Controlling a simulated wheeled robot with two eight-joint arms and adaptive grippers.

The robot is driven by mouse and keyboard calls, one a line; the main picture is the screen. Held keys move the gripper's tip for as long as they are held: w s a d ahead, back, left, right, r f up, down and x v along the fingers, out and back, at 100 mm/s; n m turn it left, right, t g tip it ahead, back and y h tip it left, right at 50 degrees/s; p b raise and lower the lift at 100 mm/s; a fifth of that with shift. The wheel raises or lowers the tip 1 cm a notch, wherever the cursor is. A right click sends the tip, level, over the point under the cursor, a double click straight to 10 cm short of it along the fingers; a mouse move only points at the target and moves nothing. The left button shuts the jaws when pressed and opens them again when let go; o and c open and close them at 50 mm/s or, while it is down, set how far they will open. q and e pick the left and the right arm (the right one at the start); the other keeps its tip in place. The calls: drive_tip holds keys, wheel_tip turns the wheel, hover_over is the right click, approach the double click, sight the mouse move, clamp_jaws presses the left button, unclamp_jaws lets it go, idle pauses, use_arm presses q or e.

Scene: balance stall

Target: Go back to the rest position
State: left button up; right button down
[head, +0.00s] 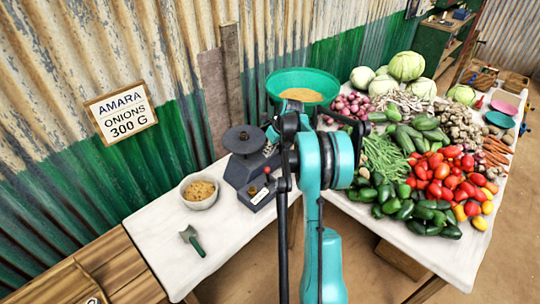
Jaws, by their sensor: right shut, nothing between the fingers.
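My right arm, teal and black, rises through the middle of the head view. My right gripper (290,124) is at its far end, over the balance and just in front of the green pan as seen here. It is shut and empty; the arm's own links hide part of it. The balance (246,170) has a dark base, a dark round plate on its left and a green pan (275,92) holding tan grain on its right. My left gripper is not in view.
A bowl of grain (199,203) and a green-handled scoop (192,239) lie on the white table (150,228) at left. Vegetables, including tomatoes (440,178) and cabbages (405,66), crowd the right table. A sign (121,112) hangs on the corrugated wall. The left table's front is clear.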

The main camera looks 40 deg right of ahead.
idle(0.5)
drive_tip(key=s+a+r+n, duration=0.3)
drive_tip(key=a+r+n, duration=0.1)
drive_tip(key=a+n, duration=0.25)
drive_tip(key=s+a+r+n+h, duration=0.1)
drive_tip(key=s+a+r+n, duration=0.3)
drive_tip(key=a, duration=0.4)
drive_tip(key=s+a+r+n, duration=0.2)
drive_tip(key=a+r+n, duration=0.2)
drive_tip(key=a+n, duration=0.35)
drive_tip(key=s+a+f+n+t, duration=0.1)
drive_tip(key=s+a+f+n, duration=0.1)
drive_tip(key=s+a+n, duration=0.5)
drive_tip(key=s+a+f+n+t+b, duration=0.1)
drive_tip(key=s+a+f+n+t, duration=0.1)
drive_tip(key=s+a+n, duration=0.4)
drive_tip(key=s+n, duration=0.4)
drive_tip(key=n, duration=0.1)
drive_tip(key=shift+a+f+n, duration=0.25)
drive_tip(key=shift+a+n, duration=0.05)
drive_tip(key=shift+a, duration=0.1)
